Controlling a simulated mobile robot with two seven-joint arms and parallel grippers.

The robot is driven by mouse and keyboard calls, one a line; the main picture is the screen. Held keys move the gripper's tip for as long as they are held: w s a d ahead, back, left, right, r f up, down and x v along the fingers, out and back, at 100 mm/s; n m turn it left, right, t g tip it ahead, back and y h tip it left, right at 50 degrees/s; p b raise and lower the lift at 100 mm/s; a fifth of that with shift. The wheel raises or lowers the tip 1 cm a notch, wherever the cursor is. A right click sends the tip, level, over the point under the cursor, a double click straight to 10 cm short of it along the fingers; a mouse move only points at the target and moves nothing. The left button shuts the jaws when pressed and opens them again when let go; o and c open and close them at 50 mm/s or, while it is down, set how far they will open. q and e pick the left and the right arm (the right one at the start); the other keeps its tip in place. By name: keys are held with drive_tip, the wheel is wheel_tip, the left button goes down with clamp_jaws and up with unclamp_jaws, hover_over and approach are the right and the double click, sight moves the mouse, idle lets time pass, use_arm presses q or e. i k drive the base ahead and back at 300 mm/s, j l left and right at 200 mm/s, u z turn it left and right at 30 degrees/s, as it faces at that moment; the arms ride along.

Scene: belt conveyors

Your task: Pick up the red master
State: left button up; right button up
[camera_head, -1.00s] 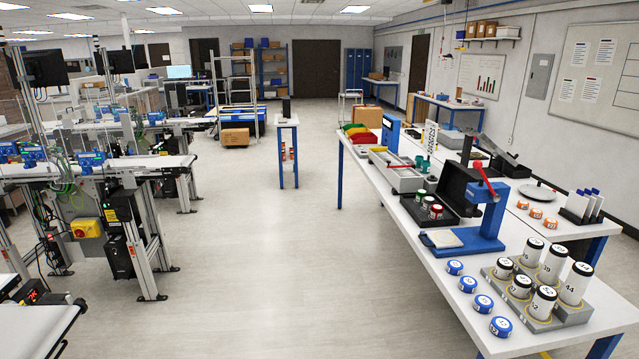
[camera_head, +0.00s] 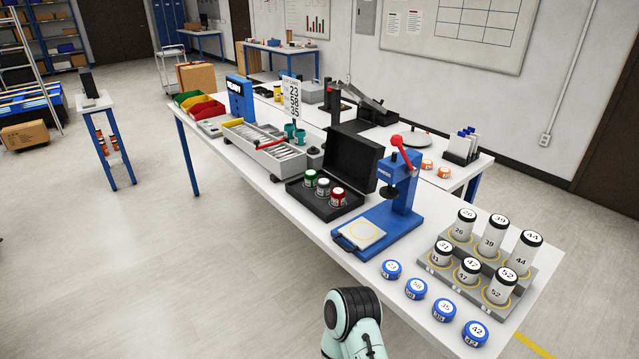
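The red master (camera_head: 338,196) is a small red cylinder with a white label on top. It stands upright in the open black case (camera_head: 320,207) on the white table, at the right end of a row with a white master (camera_head: 323,186) and a green master (camera_head: 310,178). A pale green and black part of my own arm (camera_head: 352,318) shows at the bottom middle, in front of the table edge. No gripper fingers show in the view.
A blue press (camera_head: 396,196) with a red lever stands right of the case. Blue numbered pucks (camera_head: 415,289) line the near edge, beside a grey stepped rack (camera_head: 510,262) of white numbered cylinders. A grey tray (camera_head: 262,146) lies left of the case.

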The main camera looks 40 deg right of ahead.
sight(338, 194)
drive_tip(key=i+z, duration=0.25)
drive_tip(key=i, duration=0.55)
drive_tip(key=i+j+z, duration=0.2)
drive_tip(key=i, duration=0.6)
